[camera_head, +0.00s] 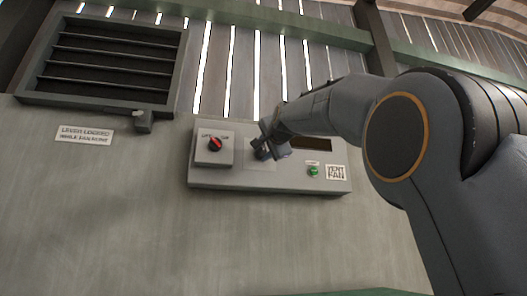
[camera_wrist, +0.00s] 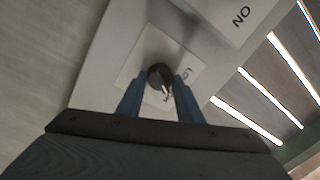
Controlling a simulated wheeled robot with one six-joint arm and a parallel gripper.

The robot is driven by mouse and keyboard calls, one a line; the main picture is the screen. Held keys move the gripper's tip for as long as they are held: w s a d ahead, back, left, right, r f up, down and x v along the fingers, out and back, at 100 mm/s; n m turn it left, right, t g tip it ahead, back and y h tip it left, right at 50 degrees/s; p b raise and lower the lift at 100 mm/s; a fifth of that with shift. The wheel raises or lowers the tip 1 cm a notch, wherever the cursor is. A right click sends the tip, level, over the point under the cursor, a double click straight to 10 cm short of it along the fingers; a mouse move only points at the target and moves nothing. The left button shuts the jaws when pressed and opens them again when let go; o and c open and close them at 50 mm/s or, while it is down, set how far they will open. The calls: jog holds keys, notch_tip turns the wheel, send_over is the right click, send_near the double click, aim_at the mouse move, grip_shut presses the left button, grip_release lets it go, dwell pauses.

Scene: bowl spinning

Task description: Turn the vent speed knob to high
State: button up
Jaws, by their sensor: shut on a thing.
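The vent speed knob (camera_wrist: 160,76) is dark and round, on a pale square plate (camera_wrist: 150,49) in the wrist view. My gripper (camera_wrist: 158,84) is shut on it, with one blue finger on each side. A light pointer mark shows on the knob's near side, beside lettering partly hidden by the fingers, so I cannot read the setting. In the head view my gripper (camera_head: 266,150) is at the middle of the grey control panel (camera_head: 235,181) and hides the knob.
Left of my gripper is a raised box (camera_head: 213,159) with a red off/on knob (camera_head: 215,144). Right of it are a dark display (camera_head: 311,144), a green light (camera_head: 313,171) and a vent fan label (camera_head: 336,172). A louvred vent (camera_head: 108,55) with a latch (camera_head: 143,121) is upper left.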

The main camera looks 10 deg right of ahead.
jog(key=o, duration=1)
jog(key=shift+o, duration=0.2)
jog(key=shift+s, duration=0.1)
jog(key=s+b, duration=0.4)
jog(key=s, duration=0.3)
jog(key=shift+s+d+f, duration=0.15)
jog(key=shift+s+f, duration=0.05)
jog(key=shift+s, duration=0.1)
